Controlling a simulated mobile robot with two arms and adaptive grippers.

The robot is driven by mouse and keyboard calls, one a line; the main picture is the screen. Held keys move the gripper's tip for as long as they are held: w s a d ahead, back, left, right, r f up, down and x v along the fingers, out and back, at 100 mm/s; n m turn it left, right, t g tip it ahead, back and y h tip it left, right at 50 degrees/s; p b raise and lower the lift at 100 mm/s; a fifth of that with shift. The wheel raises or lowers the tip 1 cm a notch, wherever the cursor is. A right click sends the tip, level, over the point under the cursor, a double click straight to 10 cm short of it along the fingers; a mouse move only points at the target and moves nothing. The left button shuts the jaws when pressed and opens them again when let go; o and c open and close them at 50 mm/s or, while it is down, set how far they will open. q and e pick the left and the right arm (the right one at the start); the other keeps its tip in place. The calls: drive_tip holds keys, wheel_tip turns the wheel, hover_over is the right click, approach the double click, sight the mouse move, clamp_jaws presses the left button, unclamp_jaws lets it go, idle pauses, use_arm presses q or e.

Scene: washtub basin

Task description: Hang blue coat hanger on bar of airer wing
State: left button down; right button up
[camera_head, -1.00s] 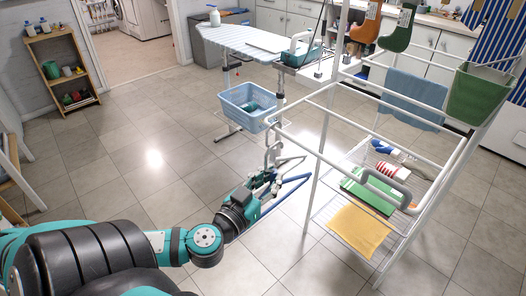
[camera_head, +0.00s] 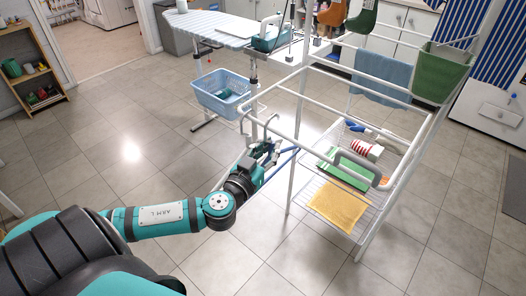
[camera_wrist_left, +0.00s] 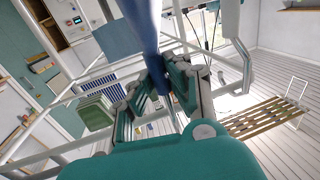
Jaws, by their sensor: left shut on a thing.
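The blue coat hanger (camera_head: 281,163) is in my left gripper (camera_head: 264,153), beside the near left end of the white airer (camera_head: 293,180). Only part of the hanger shows in the head view. In the left wrist view my left gripper (camera_wrist_left: 158,92) is shut on a blue bar of the hanger (camera_wrist_left: 141,28). The airer wing (camera_head: 256,124) is the white tube loop at the airer's left end, just above the gripper. I cannot tell whether the hanger touches it. My right gripper is not in view.
The airer's lower shelf holds a yellow cloth (camera_head: 339,205), a green cloth (camera_head: 344,168) and bottles. A blue basket (camera_head: 221,93) is behind. Floor at left is clear.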

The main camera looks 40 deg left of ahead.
use_arm(q)
drive_tip(key=shift+w, duration=0.4)
wheel_tip(320, 180, down, 3)
drive_tip(key=b, duration=0.3)
drive_tip(key=shift+s+r, duration=0.1)
drive_tip(key=c, duration=1.2)
unclamp_jaws()
drive_tip(key=shift+s, duration=0.1)
drive_tip(key=s, duration=0.4)
drive_tip(key=s+d, duration=0.1)
drive_tip(key=s, duration=0.6)
drive_tip(key=shift+s+d, duration=0.25)
drive_tip(key=shift+s, duration=0.15)
